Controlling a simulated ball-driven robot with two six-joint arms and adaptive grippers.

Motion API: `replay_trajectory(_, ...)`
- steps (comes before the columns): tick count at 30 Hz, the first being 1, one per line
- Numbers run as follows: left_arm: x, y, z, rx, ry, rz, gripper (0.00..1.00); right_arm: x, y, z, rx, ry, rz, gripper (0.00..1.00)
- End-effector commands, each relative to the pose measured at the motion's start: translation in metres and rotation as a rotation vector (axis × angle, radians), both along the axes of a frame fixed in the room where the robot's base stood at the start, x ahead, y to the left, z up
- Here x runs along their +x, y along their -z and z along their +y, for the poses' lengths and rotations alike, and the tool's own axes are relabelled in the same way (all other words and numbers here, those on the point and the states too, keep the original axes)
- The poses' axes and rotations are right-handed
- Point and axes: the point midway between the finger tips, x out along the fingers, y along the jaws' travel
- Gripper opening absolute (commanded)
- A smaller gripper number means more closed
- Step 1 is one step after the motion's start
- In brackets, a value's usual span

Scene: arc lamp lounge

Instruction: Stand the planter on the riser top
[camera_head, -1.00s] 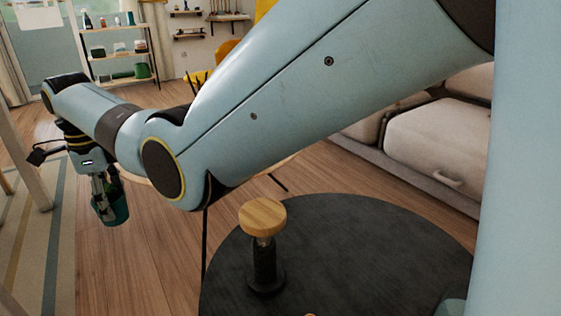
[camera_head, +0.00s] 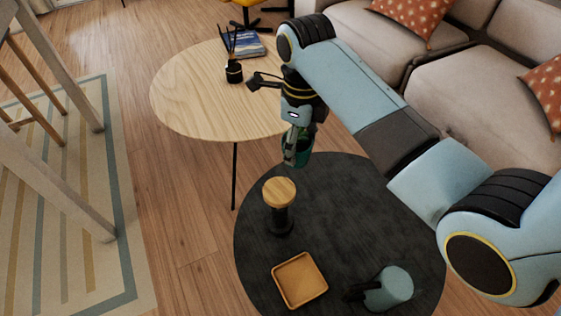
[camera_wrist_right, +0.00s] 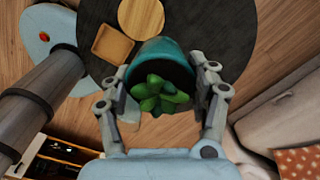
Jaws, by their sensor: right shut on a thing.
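The planter is a teal pot (camera_head: 302,157) with a green plant in it. My right gripper (camera_head: 297,146) is shut on it and holds it in the air. The right wrist view shows the teal pot wall (camera_wrist_right: 158,46) and the plant between the two fingers (camera_wrist_right: 164,82). The riser (camera_head: 279,192) has a round light-wood top on a black stem and stands upright on the dark round table (camera_head: 335,190). Its top is bare. In the head view the planter is above and slightly right of the riser top, apart from it. My left gripper is not in view.
A square wooden tray (camera_head: 300,280) lies on the dark table, in front of the riser. A pale oval table (camera_head: 185,95) behind holds a reed diffuser (camera_head: 234,72) and a book (camera_head: 240,43). A beige sofa (camera_head: 465,85) stands at the back right.

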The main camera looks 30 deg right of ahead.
Motion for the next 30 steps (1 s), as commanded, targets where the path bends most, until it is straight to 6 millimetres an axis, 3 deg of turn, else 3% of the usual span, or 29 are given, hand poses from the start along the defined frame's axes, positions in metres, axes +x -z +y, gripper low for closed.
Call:
replay_trajectory(1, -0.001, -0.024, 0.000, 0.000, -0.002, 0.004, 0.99, -0.022, -0.017, -0.003, -0.002, 0.002, 0.002, 0.17)
replay_trajectory(6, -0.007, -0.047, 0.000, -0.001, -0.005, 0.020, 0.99, -0.076, -0.022, -0.007, -0.001, 0.002, 0.005, 0.17)
replay_trajectory(11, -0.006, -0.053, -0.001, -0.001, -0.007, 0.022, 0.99, -0.096, -0.018, -0.007, 0.000, 0.001, 0.004, 0.17)
replay_trajectory(14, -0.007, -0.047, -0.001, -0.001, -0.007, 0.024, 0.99, -0.086, -0.007, -0.002, 0.001, 0.002, 0.003, 0.17)
replay_trajectory(24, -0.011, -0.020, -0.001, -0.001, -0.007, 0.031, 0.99, -0.013, 0.043, 0.032, 0.001, -0.001, 0.006, 0.17)
replay_trajectory(30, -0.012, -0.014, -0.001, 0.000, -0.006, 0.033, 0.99, 0.004, 0.054, 0.040, -0.001, 0.000, 0.007, 0.17)
